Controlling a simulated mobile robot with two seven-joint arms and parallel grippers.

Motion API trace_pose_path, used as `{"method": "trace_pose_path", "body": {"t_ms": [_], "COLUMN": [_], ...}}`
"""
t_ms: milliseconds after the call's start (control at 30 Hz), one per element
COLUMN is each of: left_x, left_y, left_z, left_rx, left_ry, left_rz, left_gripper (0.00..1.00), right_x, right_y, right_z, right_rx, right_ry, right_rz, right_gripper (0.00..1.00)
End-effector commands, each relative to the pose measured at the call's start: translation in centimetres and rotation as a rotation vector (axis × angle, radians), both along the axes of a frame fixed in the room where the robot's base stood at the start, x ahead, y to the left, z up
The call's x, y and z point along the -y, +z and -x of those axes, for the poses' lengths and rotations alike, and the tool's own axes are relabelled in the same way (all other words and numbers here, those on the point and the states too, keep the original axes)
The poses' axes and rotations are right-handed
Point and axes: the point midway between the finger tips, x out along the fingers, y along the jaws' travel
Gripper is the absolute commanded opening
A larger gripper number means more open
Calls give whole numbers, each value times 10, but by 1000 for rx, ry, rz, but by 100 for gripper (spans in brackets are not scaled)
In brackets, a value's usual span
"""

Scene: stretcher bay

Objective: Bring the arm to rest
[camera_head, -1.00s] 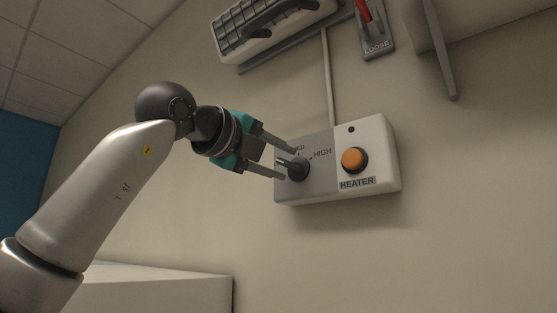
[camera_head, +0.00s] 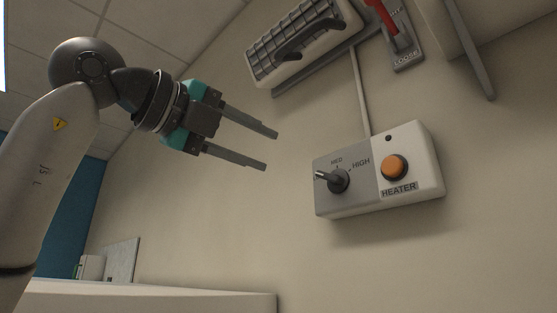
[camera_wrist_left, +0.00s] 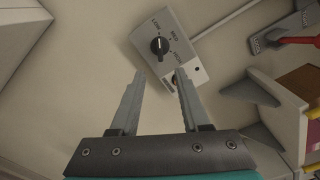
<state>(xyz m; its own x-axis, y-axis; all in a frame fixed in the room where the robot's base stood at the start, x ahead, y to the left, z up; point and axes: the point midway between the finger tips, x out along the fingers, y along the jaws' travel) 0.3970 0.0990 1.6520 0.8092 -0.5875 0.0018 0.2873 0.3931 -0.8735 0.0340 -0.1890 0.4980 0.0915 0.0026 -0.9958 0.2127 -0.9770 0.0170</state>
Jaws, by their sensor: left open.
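My left gripper (camera_head: 270,150) is open and empty in the head view, its two grey fingers apart and pointing right. It is clear of the heater box, up and to the left of it. Its fingers also show in the left wrist view (camera_wrist_left: 156,80). The heater box (camera_head: 432,165) is on the wall, with a dark selector knob (camera_head: 340,181) and an orange button (camera_head: 394,167). The knob's pointer points left, away from MED and HIGH. In the left wrist view the knob (camera_wrist_left: 159,46) shows beyond the fingers, with LOW, MED and HIGH around it. My right gripper is not in view.
A grey unit with a handle (camera_head: 300,45) and a red lever on a plate marked LOOSE (camera_head: 405,55) are on the wall above the heater box. A grey bracket (camera_head: 468,50) juts out at upper right. A white surface (camera_head: 150,300) lies below my arm. The wall between is bare.

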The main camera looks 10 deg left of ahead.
Motion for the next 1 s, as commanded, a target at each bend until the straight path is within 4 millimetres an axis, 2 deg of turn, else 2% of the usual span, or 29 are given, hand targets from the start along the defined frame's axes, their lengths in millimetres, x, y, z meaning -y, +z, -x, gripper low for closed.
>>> {"method": "trace_pose_path", "body": {"t_ms": [167, 767, 867, 1000], "left_x": [-6, -3, 11, 49], "left_y": [0, -2, -12, -39], "left_z": [7, 5, -1, -12], "left_rx": [0, 0, 6, 31], "left_ry": [1, -10, -70, -252], "left_rz": [1, 0, -3, 17], "left_gripper": [46, 46, 46, 46], "right_x": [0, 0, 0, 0], "right_y": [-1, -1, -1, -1], "right_z": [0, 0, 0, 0], "right_rx": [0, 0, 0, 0], "right_ry": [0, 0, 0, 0], "right_rz": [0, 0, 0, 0], "right_gripper": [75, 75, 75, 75]}}
